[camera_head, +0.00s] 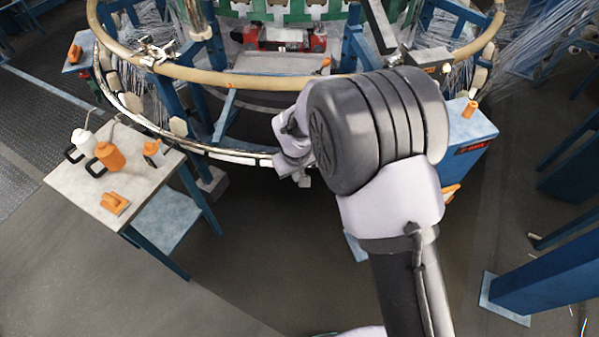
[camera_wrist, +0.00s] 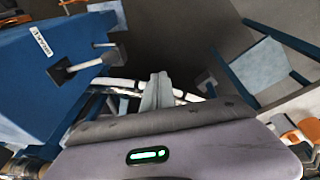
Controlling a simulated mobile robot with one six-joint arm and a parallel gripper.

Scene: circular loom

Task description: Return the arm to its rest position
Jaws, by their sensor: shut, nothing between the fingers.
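My arm rises from the bottom of the head view and bends to the left in front of the loom. My gripper (camera_wrist: 157,82) shows in the wrist view with its two fingers together, shut and empty. In the head view most of the gripper is hidden behind my wrist joint. The circular loom (camera_head: 230,80), with its tan ring and metal lower rim, stands behind my arm. In the wrist view a white rim (camera_wrist: 120,84) passes behind the fingers; I cannot tell how far apart they are.
A small table (camera_head: 65,180) at left holds an orange bottle (camera_head: 110,156), a white bottle (camera_head: 84,141) and orange items. A blue box (camera_head: 470,135) stands right of my arm. A blue post (camera_head: 545,280) stands at lower right. The floor between table and arm is clear.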

